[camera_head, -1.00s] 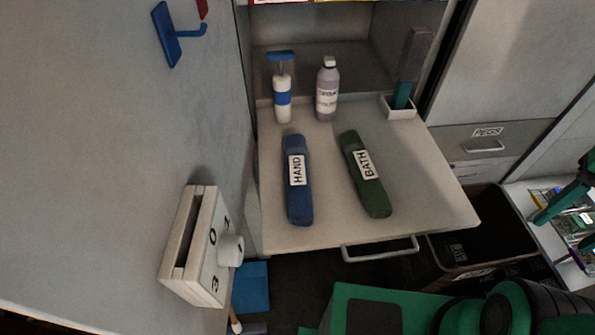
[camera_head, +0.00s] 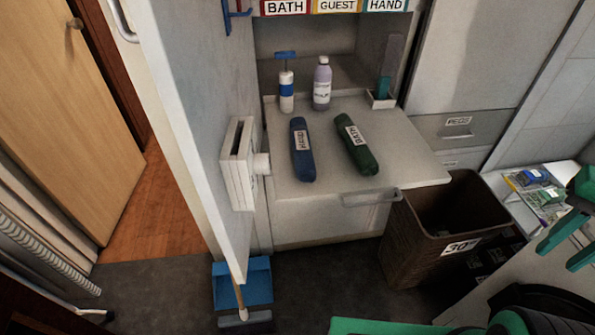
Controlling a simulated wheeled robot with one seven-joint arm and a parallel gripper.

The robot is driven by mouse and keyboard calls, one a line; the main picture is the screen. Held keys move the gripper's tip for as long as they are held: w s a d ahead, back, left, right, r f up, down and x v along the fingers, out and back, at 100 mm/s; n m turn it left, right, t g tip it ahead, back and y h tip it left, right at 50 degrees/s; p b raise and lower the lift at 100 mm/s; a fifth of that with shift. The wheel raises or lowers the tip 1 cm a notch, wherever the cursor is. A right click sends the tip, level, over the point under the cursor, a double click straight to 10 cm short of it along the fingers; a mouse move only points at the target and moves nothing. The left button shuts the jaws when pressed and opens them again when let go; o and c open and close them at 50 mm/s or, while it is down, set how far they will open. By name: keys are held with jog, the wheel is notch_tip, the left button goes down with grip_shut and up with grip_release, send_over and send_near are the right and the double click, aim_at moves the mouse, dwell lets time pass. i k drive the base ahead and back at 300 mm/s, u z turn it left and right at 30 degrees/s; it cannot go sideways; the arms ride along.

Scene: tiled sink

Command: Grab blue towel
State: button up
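The blue towel (camera_head: 304,168) is a dark blue roll with a white label. It lies on the left part of a pale pulled-out shelf (camera_head: 410,165). A dark green roll (camera_head: 362,158) labelled BATH lies to its right, apart from it. My gripper (camera_head: 555,260) is at the right edge of the view, far to the right of the blue towel. Its two green fingers are apart with nothing seen between them. Part of my gripper is cut off by the frame edge.
A white-and-blue dispenser (camera_head: 286,92) and a pale purple bottle (camera_head: 322,85) stand behind the rolls. A small holder (camera_head: 381,100) stands at the shelf's back right. A brown bin (camera_head: 410,235) stands below right.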

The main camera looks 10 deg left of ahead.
aim_at(304, 165)
jog(key=k, duration=1)
jog(key=z, duration=1.8)
jog(key=k, duration=0.75)
jog(key=u, duration=1.2)
jog(key=i, duration=1)
